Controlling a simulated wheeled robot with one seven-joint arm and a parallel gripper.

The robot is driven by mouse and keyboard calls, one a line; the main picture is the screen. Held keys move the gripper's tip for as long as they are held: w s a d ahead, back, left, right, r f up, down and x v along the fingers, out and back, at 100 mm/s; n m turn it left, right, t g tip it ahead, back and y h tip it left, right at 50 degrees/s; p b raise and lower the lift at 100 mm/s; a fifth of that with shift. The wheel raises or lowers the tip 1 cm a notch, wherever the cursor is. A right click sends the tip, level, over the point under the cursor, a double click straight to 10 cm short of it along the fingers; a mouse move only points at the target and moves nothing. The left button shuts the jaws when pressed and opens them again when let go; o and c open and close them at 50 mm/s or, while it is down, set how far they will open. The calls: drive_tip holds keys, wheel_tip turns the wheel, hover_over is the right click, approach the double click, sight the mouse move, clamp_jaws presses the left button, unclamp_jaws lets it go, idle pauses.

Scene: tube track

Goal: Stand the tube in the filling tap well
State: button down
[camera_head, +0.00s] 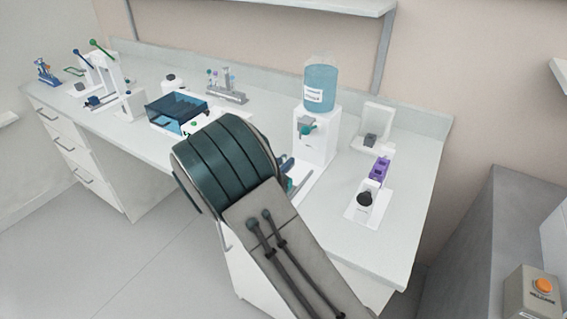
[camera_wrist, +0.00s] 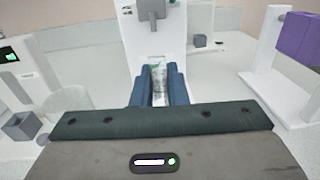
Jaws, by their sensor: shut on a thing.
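My gripper (camera_wrist: 157,75) is shut on a clear tube (camera_wrist: 158,74), which shows between its two blue fingers. In the head view my arm hides most of the gripper and the tube; a bit of blue finger (camera_head: 287,164) shows beside the filling tap. The filling tap stand (camera_head: 316,140) is a white column with a blue bottle (camera_head: 320,86) on top and a grey-green tap (camera_head: 306,128) on its front. In the wrist view the tap (camera_wrist: 152,10) is just beyond and above the fingers. The well under the tap is hidden by the gripper, so I cannot tell whether the tube touches it.
A white stand with a purple block (camera_head: 379,171) and black knob is right of the tap. A white stand with a grey block (camera_head: 371,140) stands behind it. A blue clear-lidded box (camera_head: 176,110) is to the left. The bench (camera_head: 385,235) is clear at front right.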

drive_tip(key=shift+f, duration=0.15)
drive_tip(key=shift+f+b, duration=0.5)
drive_tip(key=c, duration=1.3)
unclamp_jaws()
drive_tip(key=shift+c, duration=0.2)
drive_tip(key=b+v, duration=0.2)
drive_tip(key=v, duration=1.2)
drive_tip(key=shift+w, duration=0.15)
